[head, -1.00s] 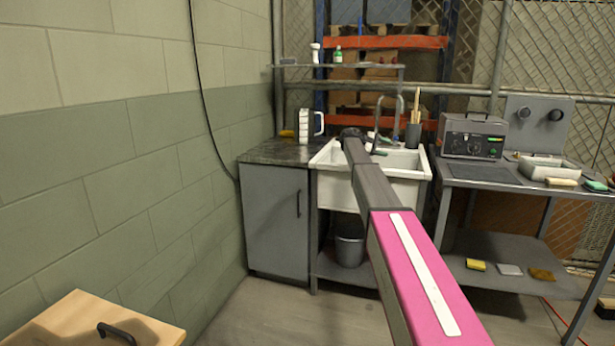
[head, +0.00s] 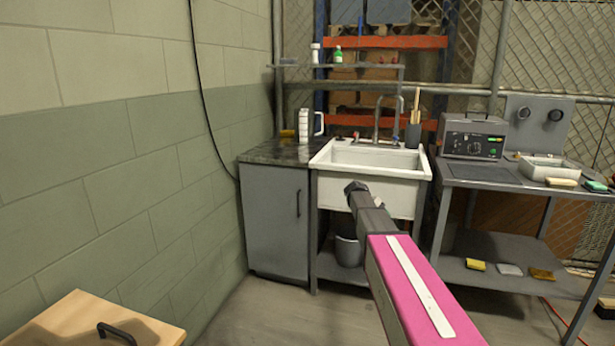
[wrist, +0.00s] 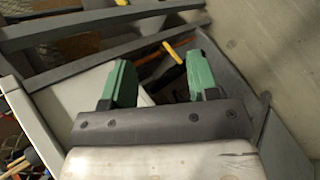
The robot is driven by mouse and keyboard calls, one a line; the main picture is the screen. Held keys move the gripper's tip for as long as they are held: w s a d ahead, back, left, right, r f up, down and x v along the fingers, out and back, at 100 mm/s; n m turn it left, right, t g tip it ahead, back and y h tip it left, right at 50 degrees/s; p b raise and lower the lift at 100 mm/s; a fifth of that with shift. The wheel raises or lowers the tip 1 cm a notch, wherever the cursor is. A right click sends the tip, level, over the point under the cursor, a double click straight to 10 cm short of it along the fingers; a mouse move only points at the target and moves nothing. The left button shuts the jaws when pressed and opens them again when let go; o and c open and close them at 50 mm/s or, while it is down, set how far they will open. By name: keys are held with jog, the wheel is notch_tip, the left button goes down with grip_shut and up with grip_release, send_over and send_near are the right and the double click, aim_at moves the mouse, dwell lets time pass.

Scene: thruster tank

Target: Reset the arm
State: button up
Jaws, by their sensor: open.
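My gripper shows in the wrist view (wrist: 160,82) with its two green fingers spread apart. I see nothing held between them. Behind the fingers are grey surfaces, a pale panel and a small yellow item, too unclear to name. In the head view my pink and grey arm reaches forward, its far end in front of the lower front of the white sink (head: 385,186). The gripper itself cannot be made out in the head view.
A grey cabinet (head: 274,220) with a dark top stands left of the sink, a white pitcher (head: 304,126) on it. Right is a metal bench (head: 483,174) with a grey device (head: 473,138). A wooden box (head: 75,325) is at lower left. A bucket (head: 348,250) sits under the sink.

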jog(key=s+a+f+m+y, duration=0.1)
jog(key=s+a+f+y, duration=0.2)
jog(key=s, duration=0.7)
jog(key=s+a+f+m+y, duration=0.2)
jog(key=s+a+f, duration=0.3)
jog(key=s, duration=0.6)
jog(key=s+a+f+m+y, duration=0.1)
jog(key=s+a+f+y, duration=0.2)
jog(key=s+f, duration=0.3)
jog(key=s, duration=0.4)
jog(key=shift+s+a+y, duration=0.4)
